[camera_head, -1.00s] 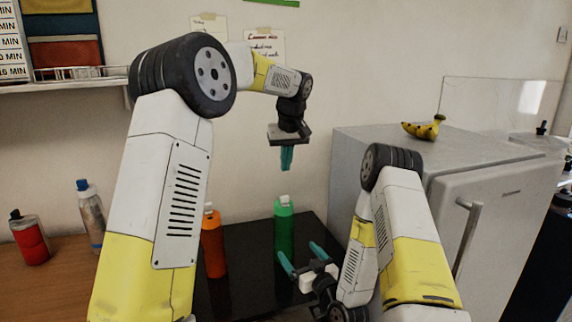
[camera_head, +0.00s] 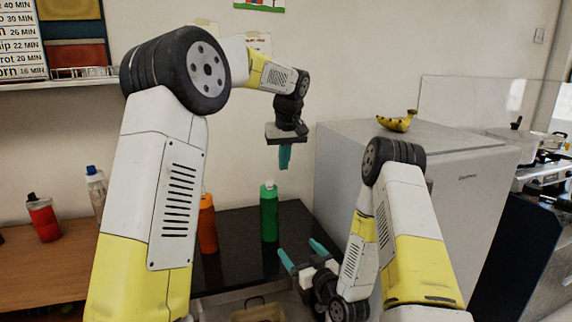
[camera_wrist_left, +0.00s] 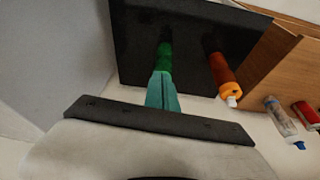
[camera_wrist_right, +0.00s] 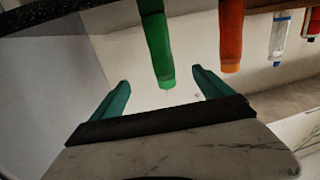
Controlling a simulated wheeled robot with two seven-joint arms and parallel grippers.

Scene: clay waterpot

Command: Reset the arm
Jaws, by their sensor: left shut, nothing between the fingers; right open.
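My left gripper (camera_head: 285,157) hangs high with its fingers pointing down, above and a little right of the green bottle (camera_head: 269,213). Its teal fingers are shut together with nothing between them; they also show in the left wrist view (camera_wrist_left: 162,92). My right gripper (camera_head: 301,256) is low in front of the black countertop (camera_head: 236,245). Its fingers are apart and empty; they also show in the right wrist view (camera_wrist_right: 160,90), with the green bottle (camera_wrist_right: 157,45) beyond them. Neither gripper touches a bottle.
An orange bottle (camera_head: 208,226) stands left of the green one, partly behind my left arm. A red bottle (camera_head: 43,218) and a clear bottle (camera_head: 96,190) stand on the wooden counter (camera_head: 40,268). A grey fridge (camera_head: 340,165) with bananas (camera_head: 397,122) on top stands right. A sink (camera_head: 238,302) lies in front.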

